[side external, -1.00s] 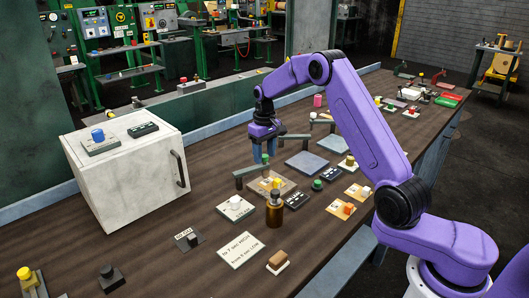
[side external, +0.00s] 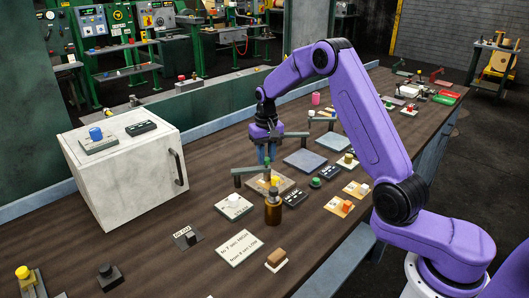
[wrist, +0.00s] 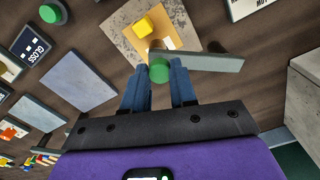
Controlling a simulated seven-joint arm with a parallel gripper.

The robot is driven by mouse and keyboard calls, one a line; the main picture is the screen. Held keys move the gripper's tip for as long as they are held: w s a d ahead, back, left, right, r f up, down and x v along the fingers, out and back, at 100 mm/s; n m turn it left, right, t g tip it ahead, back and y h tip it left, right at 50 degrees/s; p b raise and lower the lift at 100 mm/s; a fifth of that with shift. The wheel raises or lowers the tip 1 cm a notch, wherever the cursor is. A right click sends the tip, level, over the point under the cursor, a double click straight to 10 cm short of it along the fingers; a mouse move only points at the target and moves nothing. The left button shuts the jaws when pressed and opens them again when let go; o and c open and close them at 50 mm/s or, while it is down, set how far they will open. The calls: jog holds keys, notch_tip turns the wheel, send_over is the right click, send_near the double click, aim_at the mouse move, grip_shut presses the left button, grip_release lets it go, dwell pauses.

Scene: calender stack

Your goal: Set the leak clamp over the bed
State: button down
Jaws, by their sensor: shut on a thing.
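My gripper (side external: 266,158) points down over the middle of the bench. Its blue fingers (wrist: 160,86) are shut on the green knob (wrist: 158,73) of the leak clamp. The clamp's flat grey-green bar (wrist: 205,62) reaches to the right in the wrist view; in the side view the bar (side external: 243,171) extends left of the fingers. A grey stone-like bed plate (wrist: 118,30), bearing a tan sheet and a yellow block (wrist: 144,26), lies just beyond the knob. Whether the bar touches the plate is unclear. The fingers partly hide the knob in the side view.
A brown bottle (side external: 273,208) stands close in front of the plate. A white knobbed block (side external: 233,205) sits at its left, a blue-grey plate (side external: 305,160) at its right. A large white cabinet (side external: 125,175) stands further left. Several labelled parts crowd the right side.

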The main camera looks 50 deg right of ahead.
jog(key=shift+s+a+m, duration=0.15)
jog(key=shift+m, duration=0.15)
jog(key=c, duration=0.9)
grip_release()
jog(key=shift+r, duration=0.1)
notch_tip(320, 180, up, 17)
jog(key=shift+r, duration=0.15)
